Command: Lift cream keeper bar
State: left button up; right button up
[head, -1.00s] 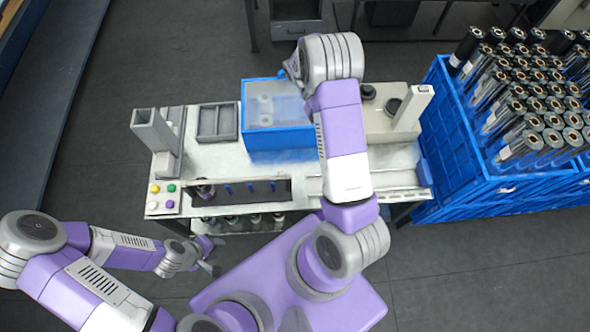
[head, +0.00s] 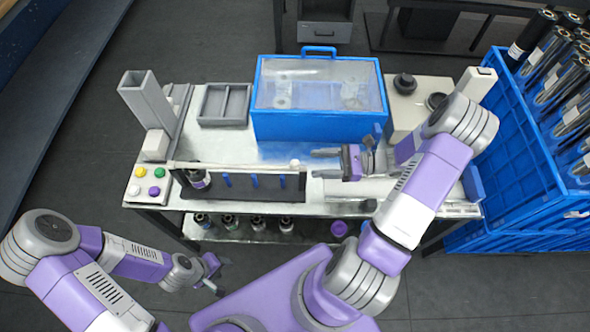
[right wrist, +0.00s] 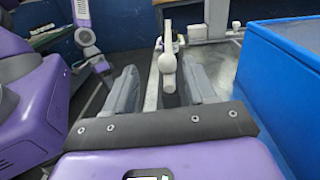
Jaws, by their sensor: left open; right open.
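The cream keeper bar (head: 240,168) appears as a thin pale strip along the top of the dark rack at the table's front. A pale rounded knob (head: 295,162) stands at its right end. My right gripper (head: 314,163) is open and points left just to the right of the knob. In the right wrist view the pale knob and stem (right wrist: 167,62) appear between the two spread grey fingers (right wrist: 160,85), with no clear contact. My left gripper (head: 215,274) is open and empty, low in front of the table's left part.
The blue wrapper box (head: 318,125) with a clear lid stands behind the rack. A grey tray (head: 224,104), a grey post (head: 146,98) and coloured buttons (head: 140,172) are at left. Blue crates (head: 512,150) with dark rolls stand at right. Several rolls sit on the lower shelf.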

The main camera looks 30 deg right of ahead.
aim_at(295, 162)
jog(key=shift+m+t+h, duration=0.3)
jog(key=shift+m+t, duration=0.1)
jog(key=x, duration=0.3)
jog(key=b+x, duration=0.1)
jog(key=x, duration=0.3)
jog(key=shift+w+f, duration=0.25)
jog(key=shift+w, duration=0.05)
grip_shut()
